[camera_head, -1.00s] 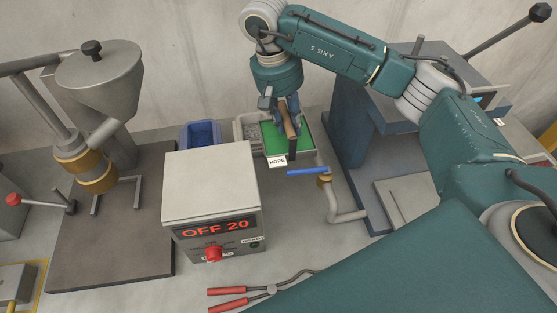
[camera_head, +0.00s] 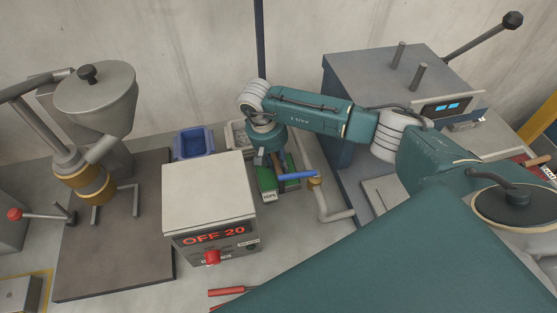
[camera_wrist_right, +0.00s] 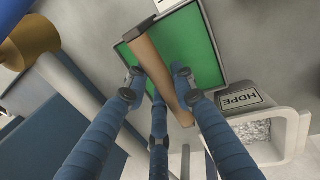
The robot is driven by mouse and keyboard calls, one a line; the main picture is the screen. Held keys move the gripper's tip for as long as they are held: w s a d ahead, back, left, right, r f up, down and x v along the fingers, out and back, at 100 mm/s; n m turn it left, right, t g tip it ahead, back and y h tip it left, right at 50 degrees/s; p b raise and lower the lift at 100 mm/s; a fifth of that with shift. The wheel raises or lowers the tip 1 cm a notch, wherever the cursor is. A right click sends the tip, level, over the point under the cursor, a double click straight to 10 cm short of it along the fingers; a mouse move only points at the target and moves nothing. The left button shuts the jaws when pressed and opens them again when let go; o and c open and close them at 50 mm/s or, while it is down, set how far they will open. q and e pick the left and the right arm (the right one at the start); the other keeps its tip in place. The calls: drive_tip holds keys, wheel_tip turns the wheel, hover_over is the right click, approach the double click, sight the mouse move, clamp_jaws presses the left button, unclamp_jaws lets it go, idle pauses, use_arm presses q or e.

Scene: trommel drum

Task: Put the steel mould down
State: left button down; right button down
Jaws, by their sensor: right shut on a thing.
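The steel mould (camera_head: 266,180) seems to be the shallow grey-rimmed plate with a green face; it also shows in the right wrist view (camera_wrist_right: 195,45). A brown bar with a dark end, seemingly its handle, crosses over the green face. My right gripper (camera_head: 274,162) is shut on this bar, which runs between its blue fingers in the right wrist view (camera_wrist_right: 158,85). My wrist and fingers hide part of the mould. Whether its underside touches anything cannot be told. My left gripper is not in view.
A control box (camera_head: 208,195) reading "OFF 20" stands left of the mould. A blue-handled lever (camera_head: 297,176) is close on its right, before a press (camera_head: 365,75). A granule bin (camera_head: 236,134) and a blue bin (camera_head: 193,143) stand behind. Bare bench shows in front.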

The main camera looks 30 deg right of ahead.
drive_tip(key=shift+w, duration=0.1)
drive_tip(key=c, duration=1.9)
unclamp_jaws()
drive_tip(key=shift+f, duration=0.15)
drive_tip(key=o, duration=0.4)
drive_tip(key=shift+o, duration=0.2)
